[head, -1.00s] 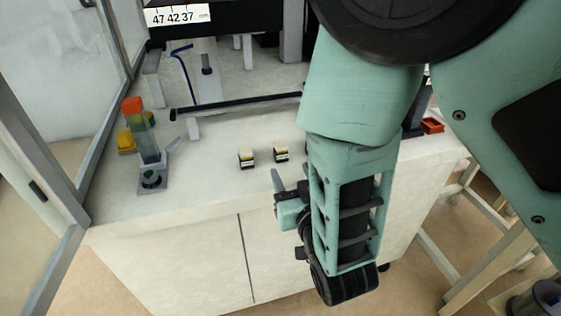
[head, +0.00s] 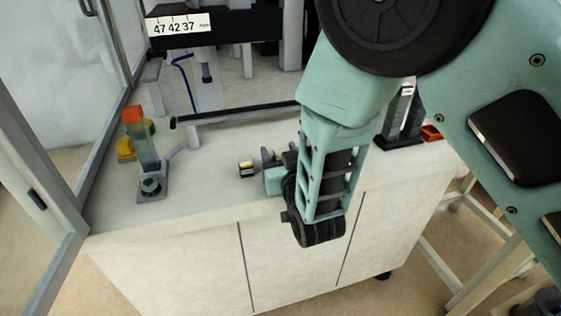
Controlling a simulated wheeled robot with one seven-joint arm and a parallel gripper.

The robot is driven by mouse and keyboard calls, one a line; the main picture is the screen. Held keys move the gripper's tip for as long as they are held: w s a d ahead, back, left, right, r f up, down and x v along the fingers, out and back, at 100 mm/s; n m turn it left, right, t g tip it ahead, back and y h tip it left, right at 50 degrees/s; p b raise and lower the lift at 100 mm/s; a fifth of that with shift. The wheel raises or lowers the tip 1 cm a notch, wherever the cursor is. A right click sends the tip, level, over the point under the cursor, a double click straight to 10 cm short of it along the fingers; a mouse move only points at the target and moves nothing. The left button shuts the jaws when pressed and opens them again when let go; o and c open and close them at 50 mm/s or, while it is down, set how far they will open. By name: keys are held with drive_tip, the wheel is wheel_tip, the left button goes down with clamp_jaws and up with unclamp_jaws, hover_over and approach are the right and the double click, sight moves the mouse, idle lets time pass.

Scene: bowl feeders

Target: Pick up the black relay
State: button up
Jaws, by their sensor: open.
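A small black relay (head: 246,169) with a pale and yellow top stands on the white bench top (head: 215,190) in the head view, just left of my gripper. A second, similar piece stood to its right a second ago; its place is now behind or between my fingers, so it is mostly hidden. My gripper (head: 275,157) is open and low over the bench near its front edge, with its fingers pointing toward the back. I cannot tell whether the fingers touch either piece.
A stack-light post with an orange top (head: 132,114) and a yellow part (head: 125,148) stand at the left. A black bar (head: 235,113) crosses behind. An orange bin (head: 430,133) sits at the right. The bench is clear left of the relay.

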drive_tip(key=c, duration=1)
drive_tip(key=shift+c, duration=0.4)
